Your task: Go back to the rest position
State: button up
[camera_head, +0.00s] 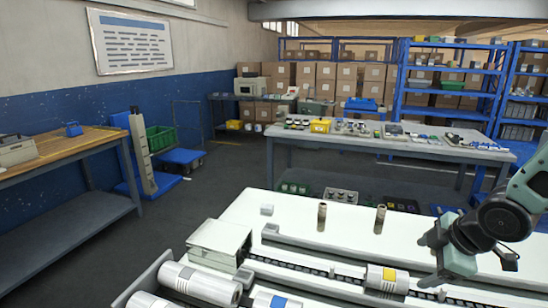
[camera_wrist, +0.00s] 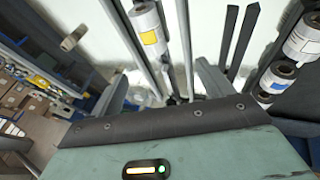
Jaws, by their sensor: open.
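My gripper (camera_head: 428,262) is at the right of the head view, above the right part of the white machine table (camera_head: 290,215). In the wrist view my gripper (camera_wrist: 163,88) shows two grey fingers spread apart with nothing between them. A white roll with a yellow label (camera_head: 387,280) lies on the machine to the left of the gripper; the yellow-labelled roll also shows in the wrist view (camera_wrist: 148,30), beyond the fingers. The gripper is apart from it, as far as I can tell.
Two brown upright cores (camera_head: 322,215) (camera_head: 380,219) stand on the white table. More white rolls (camera_head: 200,283) lie at the front left. A grey workbench (camera_head: 345,142) with small items stands behind, and blue shelves (camera_head: 450,90) behind that. The floor at left (camera_head: 150,240) is clear.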

jog(key=s+a+r+m+g, duration=0.2)
jog(key=s+a+r+m, duration=0.1)
jog(key=s+a, duration=0.7)
jog(key=s+a+r+m+g+h, duration=0.1)
jog(key=s+a+r+m+g, duration=0.2)
jog(key=s+a, duration=0.7)
jog(key=shift+s+a+r+g, duration=0.3)
jog(key=shift+s+a, duration=0.1)
jog(key=shift+a, duration=0.2)
jog(key=shift+c, duration=0.3)
